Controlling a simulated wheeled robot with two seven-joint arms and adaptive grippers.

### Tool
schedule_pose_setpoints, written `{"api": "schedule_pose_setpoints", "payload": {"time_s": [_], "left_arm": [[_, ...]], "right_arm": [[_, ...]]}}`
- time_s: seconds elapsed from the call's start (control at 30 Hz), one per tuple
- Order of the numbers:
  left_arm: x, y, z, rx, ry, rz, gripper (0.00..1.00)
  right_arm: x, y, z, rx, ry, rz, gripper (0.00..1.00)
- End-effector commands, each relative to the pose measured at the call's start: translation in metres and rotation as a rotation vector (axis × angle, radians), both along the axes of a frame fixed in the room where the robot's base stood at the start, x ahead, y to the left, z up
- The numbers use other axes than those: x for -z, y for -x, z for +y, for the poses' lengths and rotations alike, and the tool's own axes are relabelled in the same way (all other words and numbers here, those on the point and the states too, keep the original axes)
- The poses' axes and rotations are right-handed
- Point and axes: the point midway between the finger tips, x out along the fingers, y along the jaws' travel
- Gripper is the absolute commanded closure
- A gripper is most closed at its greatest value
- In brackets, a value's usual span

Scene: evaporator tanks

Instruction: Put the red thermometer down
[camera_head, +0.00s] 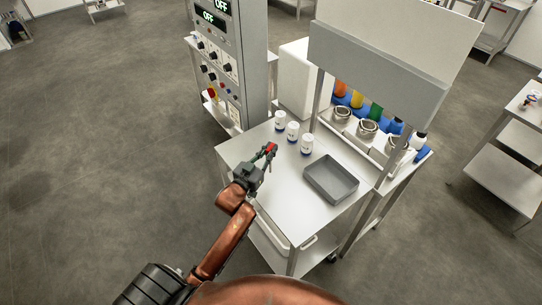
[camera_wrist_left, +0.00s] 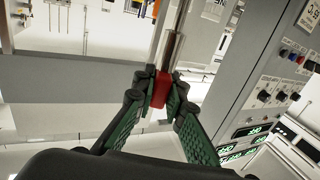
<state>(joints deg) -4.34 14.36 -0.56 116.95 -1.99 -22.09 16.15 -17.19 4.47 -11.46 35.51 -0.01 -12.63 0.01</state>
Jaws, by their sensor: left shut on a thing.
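The red thermometer (camera_wrist_left: 160,90) is in the left wrist view, with a red grip and a slim metal stem reaching up from it. My left gripper (camera_wrist_left: 152,97) is shut on the red grip between its green-padded fingers. In the head view, my left gripper (camera_head: 268,157) holds the thermometer (camera_head: 271,148) over the left part of the white cart top (camera_head: 285,205). Only a small red part shows there, and I cannot tell its height above the surface. My right gripper is not in view.
A grey tray (camera_head: 331,187) sits on the cart's right side. White jars (camera_head: 292,131) stand along the back left. Metal cups (camera_head: 367,129) and coloured bottles stand under the hood (camera_head: 380,65). A control cabinet (camera_head: 232,60) is behind. The cart top's front left is clear.

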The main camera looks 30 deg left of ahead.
Motion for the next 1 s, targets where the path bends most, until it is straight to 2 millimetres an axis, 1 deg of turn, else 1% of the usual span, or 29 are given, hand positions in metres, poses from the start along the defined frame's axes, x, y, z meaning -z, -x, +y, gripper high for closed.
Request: {"api": "schedule_pose_setpoints", "payload": {"time_s": [0.17, 0.2, 0.3, 0.4, 0.77, 0.8, 1.0], "left_arm": [[0.01, -0.009, 0.001, 0.0, 0.001, -0.001, 1.0], [0.015, -0.012, 0.001, -0.001, 0.001, 0.001, 1.0], [0.031, -0.01, 0.001, -0.001, 0.003, 0.003, 1.0], [0.04, -0.01, 0.001, -0.001, 0.001, 0.001, 1.0], [0.044, -0.01, 0.001, 0.0, 0.0, 0.0, 1.0], [0.045, -0.01, 0.001, 0.0, 0.0, 0.0, 0.88], [0.045, -0.01, 0.001, 0.0, 0.0, 0.0, 0.75]], "right_arm": [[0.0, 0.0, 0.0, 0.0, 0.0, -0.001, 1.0], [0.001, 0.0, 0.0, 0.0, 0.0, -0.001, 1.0], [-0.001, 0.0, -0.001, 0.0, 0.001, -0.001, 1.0], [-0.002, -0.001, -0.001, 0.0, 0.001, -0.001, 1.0], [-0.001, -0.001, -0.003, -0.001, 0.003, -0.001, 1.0], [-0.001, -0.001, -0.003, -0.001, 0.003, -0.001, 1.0], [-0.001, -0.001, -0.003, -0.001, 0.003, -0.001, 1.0]]}}
